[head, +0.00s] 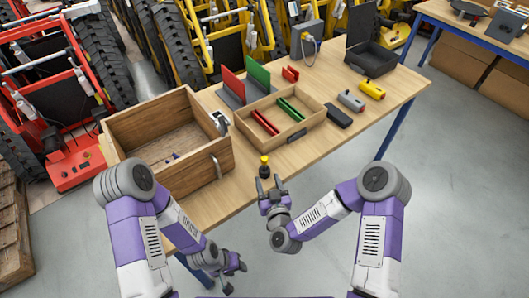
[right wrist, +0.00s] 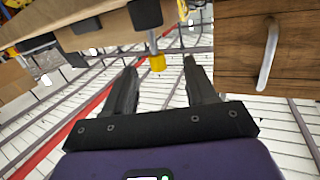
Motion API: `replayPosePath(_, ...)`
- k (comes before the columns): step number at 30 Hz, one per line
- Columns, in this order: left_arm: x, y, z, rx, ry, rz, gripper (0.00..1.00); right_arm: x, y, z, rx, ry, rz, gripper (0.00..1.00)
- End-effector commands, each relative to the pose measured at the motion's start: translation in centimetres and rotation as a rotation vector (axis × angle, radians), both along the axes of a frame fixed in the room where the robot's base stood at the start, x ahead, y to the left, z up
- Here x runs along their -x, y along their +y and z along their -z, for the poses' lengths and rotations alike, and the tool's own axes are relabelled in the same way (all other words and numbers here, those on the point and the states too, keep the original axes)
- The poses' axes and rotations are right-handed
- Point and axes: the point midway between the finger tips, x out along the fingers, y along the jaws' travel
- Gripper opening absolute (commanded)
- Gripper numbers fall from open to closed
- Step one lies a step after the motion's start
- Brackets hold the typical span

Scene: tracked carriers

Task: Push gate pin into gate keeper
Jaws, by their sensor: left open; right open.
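A yellow-capped piece (head: 264,159), apparently the gate pin, is at the table's front edge, just right of the wooden box. A black part (head: 264,172) shows beside it. In the right wrist view the yellow cap (right wrist: 157,63) is on a thin metal rod below a black block (right wrist: 146,14). I cannot tell which part is the gate keeper. My right gripper (head: 271,197) is open and empty just in front of the pin; in its wrist view the yellow cap is beyond and between the fingertips, apart from them. My left gripper (head: 237,266) is open, low in front of the table.
A dark block (head: 339,115) lies beyond. The table's right front is clear.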

Motion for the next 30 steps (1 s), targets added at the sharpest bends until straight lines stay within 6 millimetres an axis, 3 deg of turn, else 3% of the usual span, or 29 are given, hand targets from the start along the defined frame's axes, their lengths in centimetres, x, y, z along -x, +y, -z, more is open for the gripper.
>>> replayPosePath(6, 0.0, 0.0, 0.2, 0.000, 0.001, 0.000, 0.43, -1.4, -0.2, -1.9, 0.012, -0.091, 0.055, 0.56)
replayPosePath(21, 0.0, 0.0, 1.4, 0.000, 0.000, 0.000, 0.43, -7.4, 1.1, -1.4, 0.012, -0.087, 0.054, 0.56)
replayPosePath(30, 0.0, 0.0, 1.4, 0.000, 0.000, 0.000, 0.43, -7.9, 1.2, -1.5, 0.013, -0.087, 0.052, 0.56)
